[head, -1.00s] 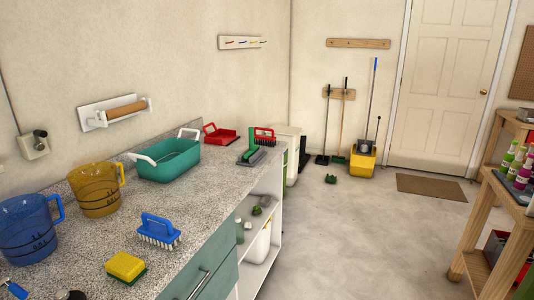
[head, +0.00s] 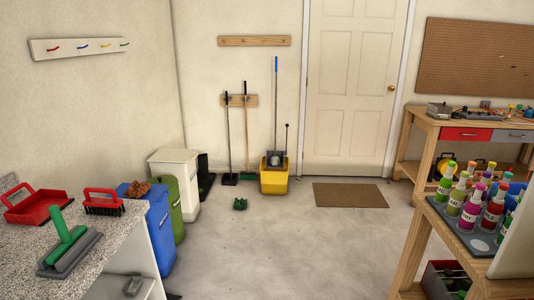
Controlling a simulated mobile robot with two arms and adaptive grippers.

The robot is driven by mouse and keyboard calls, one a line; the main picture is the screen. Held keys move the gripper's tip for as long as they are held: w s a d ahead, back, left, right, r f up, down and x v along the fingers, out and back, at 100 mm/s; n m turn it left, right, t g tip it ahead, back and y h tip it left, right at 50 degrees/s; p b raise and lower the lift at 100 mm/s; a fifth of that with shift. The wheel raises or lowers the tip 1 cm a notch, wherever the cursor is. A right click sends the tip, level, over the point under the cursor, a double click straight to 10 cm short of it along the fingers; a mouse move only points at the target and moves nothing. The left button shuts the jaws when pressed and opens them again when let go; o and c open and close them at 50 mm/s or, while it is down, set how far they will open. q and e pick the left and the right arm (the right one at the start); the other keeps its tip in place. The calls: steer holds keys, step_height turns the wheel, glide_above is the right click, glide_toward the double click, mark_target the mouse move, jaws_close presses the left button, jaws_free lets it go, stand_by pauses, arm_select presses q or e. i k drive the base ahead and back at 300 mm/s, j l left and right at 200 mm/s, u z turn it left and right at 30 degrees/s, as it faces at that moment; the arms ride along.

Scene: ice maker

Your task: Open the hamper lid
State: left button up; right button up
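A tall white bin with a flat white lid (head: 174,156), which looks like the hamper (head: 185,188), stands on the floor against the left wall, beyond the counter's end. Its lid looks shut. The lower left part of its body is hidden behind the green bin and the blue bin. Neither of my grippers is in view.
A blue bin (head: 158,235) with brown stuff on top and a green bin (head: 173,205) stand before the hamper. A small green object (head: 240,204) lies on the floor. A yellow mop bucket (head: 273,180) stands by the back wall. The middle floor is clear.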

mark_target(162, 155)
steer(key=i, duration=1.95)
